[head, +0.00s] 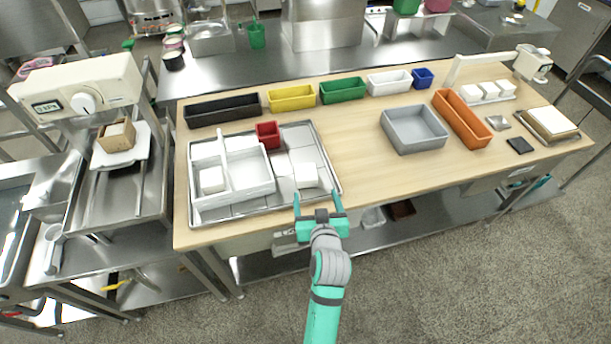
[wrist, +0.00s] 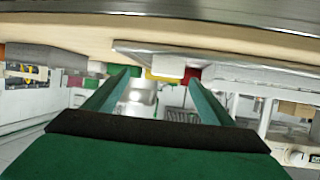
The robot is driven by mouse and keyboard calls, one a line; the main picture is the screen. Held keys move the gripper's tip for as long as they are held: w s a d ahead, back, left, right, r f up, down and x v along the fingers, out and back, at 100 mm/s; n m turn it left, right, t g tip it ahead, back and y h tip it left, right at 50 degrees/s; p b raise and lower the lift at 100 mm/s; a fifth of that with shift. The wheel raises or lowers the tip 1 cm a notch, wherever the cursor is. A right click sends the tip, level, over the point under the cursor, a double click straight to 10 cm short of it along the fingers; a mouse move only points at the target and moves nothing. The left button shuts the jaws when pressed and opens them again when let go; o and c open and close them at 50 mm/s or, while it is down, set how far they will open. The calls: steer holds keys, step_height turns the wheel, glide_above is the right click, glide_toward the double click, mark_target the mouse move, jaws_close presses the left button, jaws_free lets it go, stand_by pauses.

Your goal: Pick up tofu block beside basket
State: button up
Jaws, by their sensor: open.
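A white tofu block (head: 306,176) sits on the metal tray (head: 330,178), to the right of the white divided basket (head: 262,188). Another white block (head: 212,180) is inside the basket at its left. My gripper (head: 318,200) is open and empty at the front edge of the table, just in front of the tofu block and apart from it. In the wrist view, the scene looks upside down; a small white block (wrist: 167,68) shows between the open green fingers, under the tray's edge (wrist: 230,52). Its far side is hidden.
A red bin (head: 268,134) stands on the tray behind the tofu. Black, yellow, green, white and blue bins line the table's back. A grey bin (head: 414,130) and an orange bin (head: 461,118) stand at the right. The wooden table (head: 360,155) is clear right of the tray.

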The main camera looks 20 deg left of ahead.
mark_target(306, 174)
steer(key=shift+w+a+r, duration=0.6)
steer(key=shift+w+a, duration=0.1)
steer(key=shift+n, duration=0.3)
steer(key=x, duration=0.5)
steer(key=shift+w+a, duration=0.2)
steer(key=shift+a, duration=0.1)
steer(key=x, duration=0.4)
steer(key=shift+s+a+r, duration=0.1)
steer(key=shift+s+a, duration=0.1)
steer(key=shift+a, duration=0.2)
steer(key=shift+w+a+f, duration=0.25)
steer(key=shift+w+f, duration=0.05)
steer(key=shift+w, duration=0.25)
steer(key=shift+c, duration=0.4)
steer(key=shift+y, duration=0.3)
steer(key=c, duration=0.8)
